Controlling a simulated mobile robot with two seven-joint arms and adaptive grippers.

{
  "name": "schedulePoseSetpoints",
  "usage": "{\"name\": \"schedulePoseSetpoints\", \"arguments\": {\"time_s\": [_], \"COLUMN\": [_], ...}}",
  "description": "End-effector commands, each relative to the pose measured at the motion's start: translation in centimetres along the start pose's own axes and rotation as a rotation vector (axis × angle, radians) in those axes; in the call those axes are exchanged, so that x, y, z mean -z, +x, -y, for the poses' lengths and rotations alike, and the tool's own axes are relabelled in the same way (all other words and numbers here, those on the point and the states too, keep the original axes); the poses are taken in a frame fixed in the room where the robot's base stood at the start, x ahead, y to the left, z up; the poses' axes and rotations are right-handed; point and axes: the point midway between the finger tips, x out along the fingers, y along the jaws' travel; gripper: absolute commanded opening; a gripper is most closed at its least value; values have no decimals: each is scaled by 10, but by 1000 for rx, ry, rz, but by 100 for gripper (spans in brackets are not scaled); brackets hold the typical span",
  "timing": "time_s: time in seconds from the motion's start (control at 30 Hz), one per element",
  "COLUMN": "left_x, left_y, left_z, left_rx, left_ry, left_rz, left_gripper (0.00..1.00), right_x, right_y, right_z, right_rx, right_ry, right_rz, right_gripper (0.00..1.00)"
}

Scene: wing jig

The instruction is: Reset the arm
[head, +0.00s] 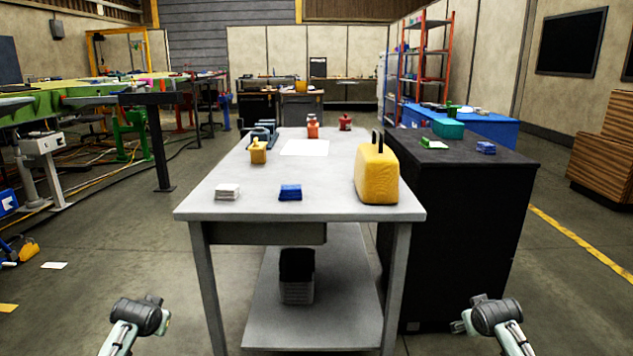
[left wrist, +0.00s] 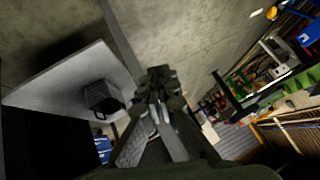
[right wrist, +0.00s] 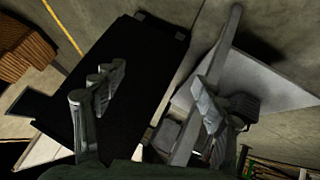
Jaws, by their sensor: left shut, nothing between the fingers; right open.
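My left gripper (left wrist: 160,115) shows in the left wrist view with its fingers together and nothing between them. It is in free air, with the floor and the table's lower shelf behind it. My right gripper (right wrist: 155,100) shows in the right wrist view with its two fingers wide apart and empty. The black cabinet and the table are behind it. In the head view, parts of both my arms show low at the left and right, on either side of the table (head: 325,192). The fingers cannot be made out there.
The grey table holds a yellow case (head: 377,175), a blue stack (head: 290,192), a white stack (head: 227,191) and a yellow container (head: 258,151). A dark bin (head: 297,275) stands on its lower shelf. A black cabinet (head: 460,230) adjoins it at right. Floor at left front is mostly clear.

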Motion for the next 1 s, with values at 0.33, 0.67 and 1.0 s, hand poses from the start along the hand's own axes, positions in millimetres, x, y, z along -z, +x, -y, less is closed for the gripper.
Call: {"name": "schedulePoseSetpoints", "arguments": {"time_s": [0.33,0.67,1.0], "left_x": [-223,-385,-407], "left_y": [-23,-99,-113], "left_z": [-104,-157,-162], "left_rx": [-142,-238,-250], "left_ry": [48,50,48], "left_rz": [216,395,423], "left_gripper": [0,0,0], "right_x": [-223,-385,-407], "right_y": [-23,-98,-113], "right_z": [103,156,162], "right_rx": [140,236,248], "right_ry": [-48,-50,-49], "right_rz": [216,396,423], "right_gripper": [72,72,72]}}
